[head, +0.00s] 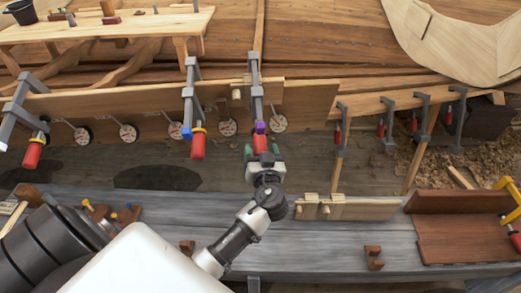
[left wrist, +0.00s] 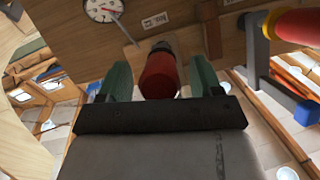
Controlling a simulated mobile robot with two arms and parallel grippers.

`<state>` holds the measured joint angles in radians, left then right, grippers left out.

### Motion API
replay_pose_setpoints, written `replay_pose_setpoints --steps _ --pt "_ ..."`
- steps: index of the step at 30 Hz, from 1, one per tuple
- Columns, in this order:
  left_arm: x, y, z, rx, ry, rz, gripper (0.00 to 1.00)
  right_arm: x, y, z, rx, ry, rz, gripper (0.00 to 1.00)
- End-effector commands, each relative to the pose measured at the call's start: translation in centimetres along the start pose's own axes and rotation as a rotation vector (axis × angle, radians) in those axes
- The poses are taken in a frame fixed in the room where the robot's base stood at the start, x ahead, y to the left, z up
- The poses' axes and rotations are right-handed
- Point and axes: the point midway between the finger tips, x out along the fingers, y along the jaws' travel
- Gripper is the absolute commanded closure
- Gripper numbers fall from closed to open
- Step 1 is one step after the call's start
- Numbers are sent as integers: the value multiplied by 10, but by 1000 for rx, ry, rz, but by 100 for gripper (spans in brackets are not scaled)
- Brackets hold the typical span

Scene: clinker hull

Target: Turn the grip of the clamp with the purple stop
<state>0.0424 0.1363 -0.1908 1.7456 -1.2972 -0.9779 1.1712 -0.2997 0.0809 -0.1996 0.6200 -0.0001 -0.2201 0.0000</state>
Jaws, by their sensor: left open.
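The clamp with the purple stop (head: 260,127) hangs on the plank near the middle of the head view, its grey bar upright. Its red grip (head: 261,145) points down toward my left gripper (head: 262,152). In the left wrist view the red grip (left wrist: 160,76) lies between the two green fingers of my left gripper (left wrist: 160,82). The fingers are open, with a narrow gap showing on either side of the grip. The purple stop is not clearly seen in the wrist view. My right gripper is not in view.
Another red-gripped clamp (head: 32,152) is at far left. Round dials (head: 128,132) line the plank. Several smaller clamps (head: 421,117) hang at right. A grey bench (head: 340,240) runs below.

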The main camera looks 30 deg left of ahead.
Motion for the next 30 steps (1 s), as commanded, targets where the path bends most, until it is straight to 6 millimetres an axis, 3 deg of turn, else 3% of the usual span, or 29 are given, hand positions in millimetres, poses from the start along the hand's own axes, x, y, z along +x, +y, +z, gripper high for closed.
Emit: replay_pose_setpoints --steps 6,16,30 --pt "0 0 0 1 0 0 35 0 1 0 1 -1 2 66" --pt "0 0 0 1 0 1 84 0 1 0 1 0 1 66" --pt "-1 1 4 117 0 -43 84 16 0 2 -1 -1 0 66"
